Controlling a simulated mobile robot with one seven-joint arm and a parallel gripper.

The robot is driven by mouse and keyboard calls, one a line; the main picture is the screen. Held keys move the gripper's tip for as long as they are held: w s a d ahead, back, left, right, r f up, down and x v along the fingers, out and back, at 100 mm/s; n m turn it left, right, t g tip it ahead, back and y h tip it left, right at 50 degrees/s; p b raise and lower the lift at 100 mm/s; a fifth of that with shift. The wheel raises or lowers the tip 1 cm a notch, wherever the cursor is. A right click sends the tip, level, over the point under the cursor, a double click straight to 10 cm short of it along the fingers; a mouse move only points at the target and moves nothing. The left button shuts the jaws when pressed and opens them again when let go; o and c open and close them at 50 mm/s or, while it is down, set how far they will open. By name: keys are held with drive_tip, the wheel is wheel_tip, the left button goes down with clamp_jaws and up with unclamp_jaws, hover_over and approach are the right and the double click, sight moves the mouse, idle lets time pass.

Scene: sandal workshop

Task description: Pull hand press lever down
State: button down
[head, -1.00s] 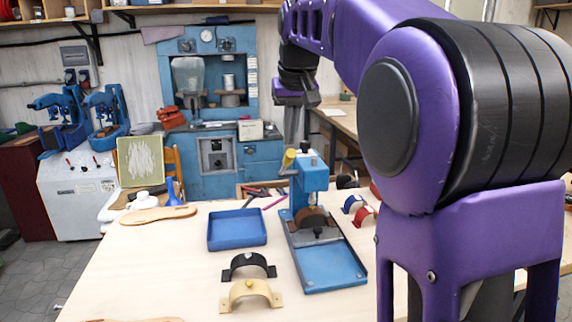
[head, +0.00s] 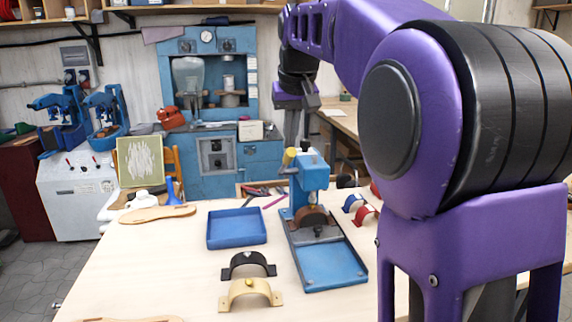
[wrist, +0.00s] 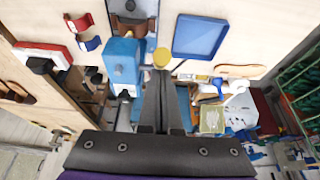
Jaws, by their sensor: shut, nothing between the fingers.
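The blue hand press (head: 310,178) stands on the table, its flat blue base reaching toward the front. Its lever ends in a yellow knob (head: 290,155), beside the top of the press head. In the wrist view the press head (wrist: 122,62) is left of the fingers and the yellow knob (wrist: 161,57) is just beyond their tips. My gripper (wrist: 160,78) is shut and empty, pointing toward the knob. In the head view my gripper (head: 291,140) hangs downward just above and behind the knob. I cannot tell whether it touches the knob.
A blue tray (head: 237,228) lies left of the press. A black strap form (head: 248,264) and a cream one (head: 250,292) lie in front. Red and blue straps (head: 362,215) lie to its right. A tool box (head: 262,190) sits behind.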

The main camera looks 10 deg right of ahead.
sight(293, 153)
drive_tip(key=shift+s+f+b, duration=0.65)
drive_tip(key=shift+f+b, duration=0.25)
drive_tip(key=shift+b, duration=0.05)
drive_tip(key=shift+s+f+b, duration=0.25)
drive_tip(key=shift+f+b, duration=0.25)
drive_tip(key=shift+s+f+b, duration=0.2)
drive_tip(key=shift+f+b, duration=0.25)
drive_tip(key=shift+f, duration=0.05)
